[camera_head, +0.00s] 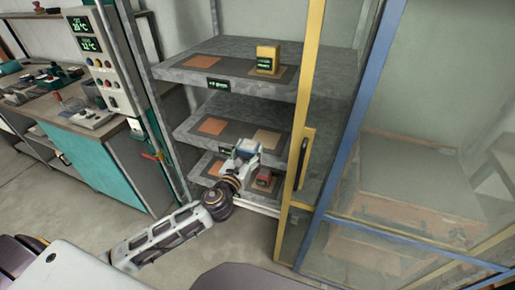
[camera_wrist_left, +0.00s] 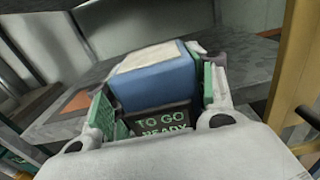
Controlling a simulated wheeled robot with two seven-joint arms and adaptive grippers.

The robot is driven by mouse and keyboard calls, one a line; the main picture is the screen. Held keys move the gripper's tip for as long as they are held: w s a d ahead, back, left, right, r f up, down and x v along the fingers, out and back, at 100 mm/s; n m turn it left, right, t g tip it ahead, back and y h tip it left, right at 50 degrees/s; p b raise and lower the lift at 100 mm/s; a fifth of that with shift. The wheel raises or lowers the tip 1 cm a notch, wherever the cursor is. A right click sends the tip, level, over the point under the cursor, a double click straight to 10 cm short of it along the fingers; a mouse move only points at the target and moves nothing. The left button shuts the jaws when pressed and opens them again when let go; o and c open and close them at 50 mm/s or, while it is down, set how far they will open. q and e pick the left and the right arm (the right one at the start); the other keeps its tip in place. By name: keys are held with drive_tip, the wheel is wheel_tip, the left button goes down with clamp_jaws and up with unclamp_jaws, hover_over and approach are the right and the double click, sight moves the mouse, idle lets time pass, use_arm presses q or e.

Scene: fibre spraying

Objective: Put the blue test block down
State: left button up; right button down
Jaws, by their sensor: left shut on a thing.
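The blue test block (camera_wrist_left: 155,82) has a pale top and sits between the green-padded fingers of my left gripper (camera_wrist_left: 160,100) in the left wrist view. In the head view my left gripper (camera_head: 240,155) is shut on the block (camera_head: 247,147), in front of the middle shelf (camera_head: 190,126) of the grey rack. A dark display reading "TO GO READY" (camera_wrist_left: 160,122) shows just below the block in the wrist view. Whether the block touches the shelf cannot be told. My right gripper is not in view.
A yellow block (camera_head: 267,60) stands on the top shelf (camera_head: 220,46), and a red block (camera_head: 264,179) on the bottom shelf. Orange and tan squares mark the shelves. A yellow-framed door (camera_head: 311,90) stands close on the right. A control panel (camera_head: 100,60) is at left.

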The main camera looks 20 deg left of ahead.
use_arm(q)
drive_tip(key=s+f, duration=0.6)
drive_tip(key=f, duration=0.7)
drive_tip(key=shift+s+y, duration=0.3)
drive_tip(key=shift+s, duration=0.1)
drive_tip(key=shift+s, duration=0.15)
